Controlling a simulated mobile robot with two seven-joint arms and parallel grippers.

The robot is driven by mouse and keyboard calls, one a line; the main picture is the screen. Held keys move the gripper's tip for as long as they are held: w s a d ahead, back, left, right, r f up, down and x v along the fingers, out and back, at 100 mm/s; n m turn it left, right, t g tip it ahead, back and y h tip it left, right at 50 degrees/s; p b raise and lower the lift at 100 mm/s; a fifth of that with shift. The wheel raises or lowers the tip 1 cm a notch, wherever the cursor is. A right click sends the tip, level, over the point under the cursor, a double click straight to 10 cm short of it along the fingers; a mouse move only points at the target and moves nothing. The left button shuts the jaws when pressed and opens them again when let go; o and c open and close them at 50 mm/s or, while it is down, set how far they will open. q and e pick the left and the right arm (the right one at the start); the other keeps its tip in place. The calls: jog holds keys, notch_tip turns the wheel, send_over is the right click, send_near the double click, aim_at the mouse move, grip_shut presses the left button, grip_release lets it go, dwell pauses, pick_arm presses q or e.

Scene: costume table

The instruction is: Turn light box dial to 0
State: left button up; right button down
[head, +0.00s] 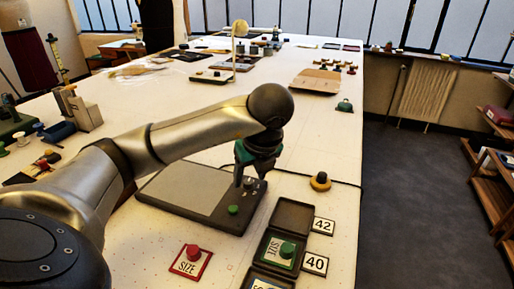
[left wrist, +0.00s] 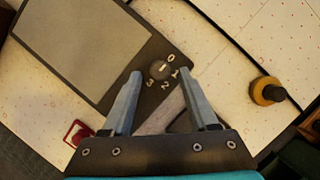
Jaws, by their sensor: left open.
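The light box (head: 185,192) is a dark flat box with a pale grey panel, lying on the white table. In the left wrist view the light box (left wrist: 85,45) fills the upper left. Its small round dial (left wrist: 160,69) sits at one corner, ringed by the numbers 0, 1, 2 and 3. A short white mark on the dial points toward the right, around 0 and 1; I cannot tell exactly which. My left gripper (head: 249,181) points down over that corner. In the wrist view its open fingers (left wrist: 160,72) stand either side of the dial, with nothing held.
A green knob (head: 233,209) is on the light box's near edge. A yellow and black knob (head: 320,181) stands to the right, by a cable. A red-edged size card (head: 191,262) and dark boxes (head: 291,217) lie nearer.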

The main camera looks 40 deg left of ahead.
pick_arm(q)
jog(key=p+v, duration=0.8)
jog(key=v, duration=0.6)
pick_arm(e)
notch_tip(320, 180, up, 9)
jog(key=s+a, duration=0.1)
jog(key=shift+s, duration=0.3)
pick_arm(q)
jog(key=shift+r+p, duration=0.1)
jog(key=shift+p, duration=0.2)
